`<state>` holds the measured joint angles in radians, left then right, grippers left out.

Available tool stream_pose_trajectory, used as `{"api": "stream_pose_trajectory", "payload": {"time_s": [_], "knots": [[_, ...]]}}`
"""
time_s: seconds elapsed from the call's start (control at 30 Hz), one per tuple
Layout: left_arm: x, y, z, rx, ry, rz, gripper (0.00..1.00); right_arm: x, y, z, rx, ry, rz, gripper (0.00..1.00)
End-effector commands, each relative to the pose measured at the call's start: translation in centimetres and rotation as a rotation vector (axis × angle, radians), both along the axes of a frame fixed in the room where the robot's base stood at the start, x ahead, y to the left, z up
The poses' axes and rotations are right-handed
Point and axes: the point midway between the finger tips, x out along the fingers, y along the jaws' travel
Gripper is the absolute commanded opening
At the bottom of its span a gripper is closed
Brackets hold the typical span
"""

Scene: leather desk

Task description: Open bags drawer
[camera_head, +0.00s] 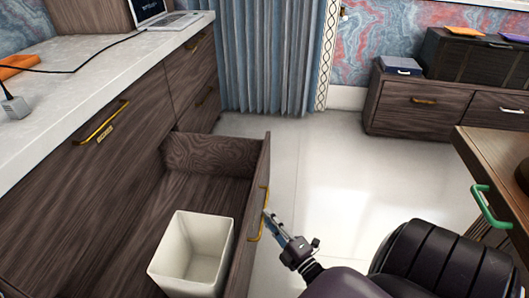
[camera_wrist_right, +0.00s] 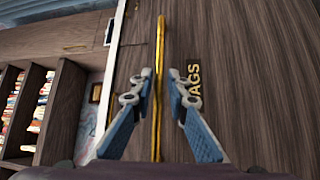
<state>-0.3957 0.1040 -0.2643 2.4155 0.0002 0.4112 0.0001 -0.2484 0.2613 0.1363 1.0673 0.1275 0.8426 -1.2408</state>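The bags drawer (camera_head: 212,155) is pulled far out of the wooden cabinet, with its inside showing in the head view. Its front carries a long gold handle (camera_head: 261,222). In the right wrist view the gold handle (camera_wrist_right: 159,45) runs upright beside the gold lettering "BAGS" (camera_wrist_right: 193,88). My right gripper (camera_head: 268,214) is at the handle. In the wrist view its two fingertips (camera_wrist_right: 159,75) stand on either side of the handle, with small gaps showing, so it looks open around it. My left gripper is not in view.
A white bin (camera_head: 190,252) stands inside the drawer. The worktop (camera_head: 95,70) above holds a laptop (camera_head: 165,14). Clear pale floor (camera_head: 345,165) lies right of the drawer. A table with a green handle (camera_head: 490,207) stands at the right; a low cabinet (camera_head: 430,98) is at the back.

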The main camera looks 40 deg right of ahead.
Motion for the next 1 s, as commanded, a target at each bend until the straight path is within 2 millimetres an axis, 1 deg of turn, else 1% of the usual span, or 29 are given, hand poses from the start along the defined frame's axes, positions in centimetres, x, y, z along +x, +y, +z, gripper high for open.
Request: {"api": "stream_pose_trajectory", "payload": {"time_s": [0.03, 0.2, 0.3, 0.43, 0.6, 1.0], "knots": [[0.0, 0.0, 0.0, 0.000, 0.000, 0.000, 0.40, -1.3, 0.2, -0.4, 0.001, 0.005, -0.001, 0.15], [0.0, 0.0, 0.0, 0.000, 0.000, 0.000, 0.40, -4.9, 0.6, -0.8, 0.002, 0.004, -0.001, 0.15], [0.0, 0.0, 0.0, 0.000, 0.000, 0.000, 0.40, -6.7, 0.9, -1.0, 0.001, 0.003, 0.000, 0.15], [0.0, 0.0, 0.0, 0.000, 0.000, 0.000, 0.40, -8.2, 1.1, -1.2, 0.002, 0.002, 0.000, 0.15], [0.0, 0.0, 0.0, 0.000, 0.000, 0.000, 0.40, -9.0, 1.2, -1.3, 0.001, 0.001, -0.001, 0.15], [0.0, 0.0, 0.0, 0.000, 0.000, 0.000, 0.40, -9.0, 1.2, -1.3, 0.001, 0.001, 0.000, 0.15]]}}
